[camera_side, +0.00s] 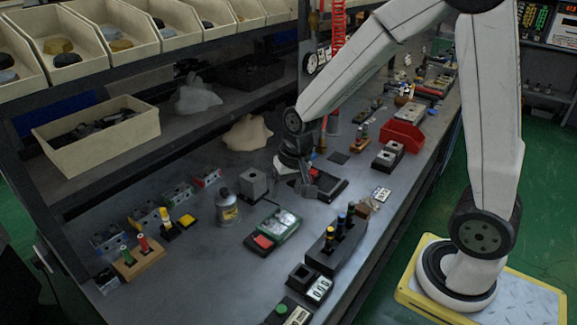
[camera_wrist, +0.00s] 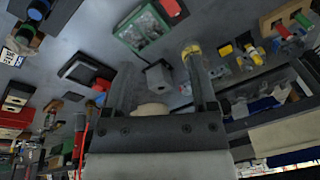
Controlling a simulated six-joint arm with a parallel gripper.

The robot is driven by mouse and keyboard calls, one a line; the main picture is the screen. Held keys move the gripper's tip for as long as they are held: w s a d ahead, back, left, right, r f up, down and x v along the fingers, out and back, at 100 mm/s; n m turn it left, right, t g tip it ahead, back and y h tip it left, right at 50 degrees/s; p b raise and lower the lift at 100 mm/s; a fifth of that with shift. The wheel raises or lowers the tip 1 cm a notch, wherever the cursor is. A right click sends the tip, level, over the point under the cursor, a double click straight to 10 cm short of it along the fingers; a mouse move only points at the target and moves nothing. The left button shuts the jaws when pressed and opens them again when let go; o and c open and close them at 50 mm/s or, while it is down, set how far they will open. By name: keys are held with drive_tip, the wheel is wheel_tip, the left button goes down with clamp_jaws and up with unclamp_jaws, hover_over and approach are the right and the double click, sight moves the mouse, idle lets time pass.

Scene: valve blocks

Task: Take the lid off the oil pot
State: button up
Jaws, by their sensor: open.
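The oil pot (camera_side: 227,211) stands upright on the bench in the side view, a grey round can with a yellow label and a narrower grey top, its lid (camera_side: 224,192). In the wrist view the oil pot (camera_wrist: 190,50) appears to be the yellow and grey round shape at the tip of the right finger, which partly hides it. My gripper (camera_side: 311,188) is to the right of the pot in the side view, over a black tray and apart from the pot. In the wrist view my gripper (camera_wrist: 160,60) is open, with nothing held between the fingers.
A grey block (camera_side: 253,183) stands between the pot and my gripper. A green tray (camera_side: 279,223) with a red block lies right of the pot. A black tray (camera_side: 330,190) lies under my gripper. A yellow-topped part (camera_side: 187,220) stands left of the pot.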

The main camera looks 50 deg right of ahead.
drive_tip(key=w+d+f+m+y, duration=0.1)
drive_tip(key=w+d+f+m, duration=0.1)
drive_tip(key=w+m, duration=0.9)
drive_tip(key=m+y, duration=0.3)
drive_tip(key=m, duration=0.3)
approach(224, 189)
drive_tip(key=x, duration=0.2)
drive_tip(key=shift+w+a+f, duration=0.1)
drive_tip(key=shift+a+f, duration=0.05)
drive_tip(key=shift+f, duration=0.05)
drive_tip(key=shift+x, duration=3.85)
clamp_jaws()
